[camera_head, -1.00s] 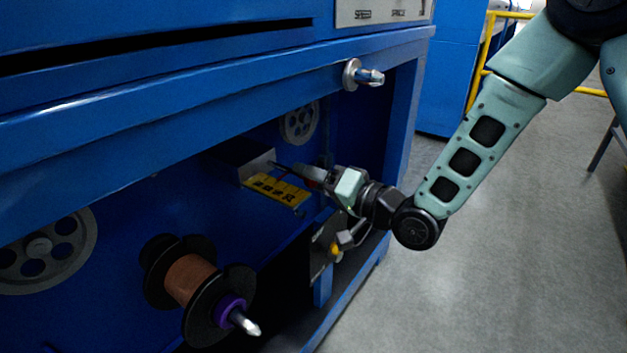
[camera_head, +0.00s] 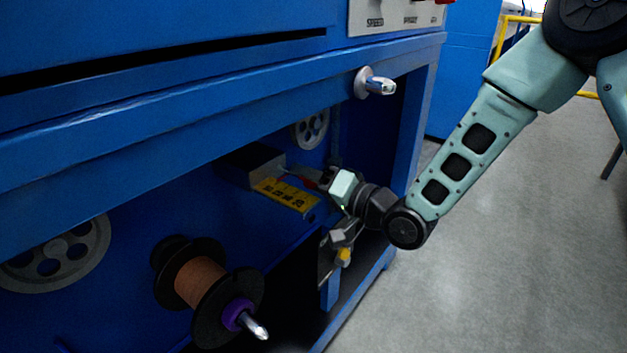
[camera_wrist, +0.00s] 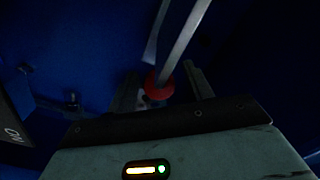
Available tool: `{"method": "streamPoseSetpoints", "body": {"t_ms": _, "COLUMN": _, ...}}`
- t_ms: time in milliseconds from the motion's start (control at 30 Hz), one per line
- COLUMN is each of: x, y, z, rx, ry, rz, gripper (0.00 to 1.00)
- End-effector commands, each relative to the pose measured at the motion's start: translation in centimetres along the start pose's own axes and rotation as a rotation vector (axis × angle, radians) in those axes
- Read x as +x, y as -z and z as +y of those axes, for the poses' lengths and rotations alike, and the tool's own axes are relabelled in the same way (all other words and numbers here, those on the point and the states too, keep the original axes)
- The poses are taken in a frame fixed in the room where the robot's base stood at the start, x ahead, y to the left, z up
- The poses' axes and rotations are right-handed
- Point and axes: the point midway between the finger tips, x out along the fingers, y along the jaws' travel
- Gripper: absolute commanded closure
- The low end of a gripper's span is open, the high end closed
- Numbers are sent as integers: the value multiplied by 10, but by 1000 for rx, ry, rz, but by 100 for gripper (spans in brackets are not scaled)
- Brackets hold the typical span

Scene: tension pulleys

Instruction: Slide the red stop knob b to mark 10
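A red round knob (camera_wrist: 158,85) shows in the wrist view on a pale rod. My gripper (camera_wrist: 162,88) has one finger on each side of it, with a gap visible on both sides. Whether a finger touches the knob cannot be told in the dim light. In the head view my gripper (camera_head: 308,177) reaches under the blue frame, just above and right of a yellow scale plate (camera_head: 287,195) with black marks. Small red parts show by the fingers, partly hidden. The marks are too small to read surely, so the knob's mark is unclear.
A grey box (camera_head: 264,163) sits behind the scale. A copper spool (camera_head: 200,283) with black flanges stands at lower left. A metal peg (camera_head: 375,85) juts from the frame above my arm. A grey bracket (camera_head: 334,250) hangs below. Open floor lies to the right.

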Motion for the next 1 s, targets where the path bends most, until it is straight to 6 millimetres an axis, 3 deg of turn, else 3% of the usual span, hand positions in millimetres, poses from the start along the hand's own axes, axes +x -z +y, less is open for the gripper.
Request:
{"method": "streamPoseSetpoints", "body": {"t_ms": 267, "x": -2, "y": 0, "z": 0, "rx": 1, "ry": -1, "rz": -1, "gripper": 49}}
{"method": "streamPoseSetpoints", "body": {"t_ms": 467, "x": -20, "y": 1, "z": 0, "rx": 2, "ry": -4, "rz": -2, "gripper": 49}}
{"method": "streamPoseSetpoints", "body": {"t_ms": 1000, "x": -146, "y": 1, "z": 0, "rx": 6, "ry": -6, "rz": 0, "gripper": 49}}
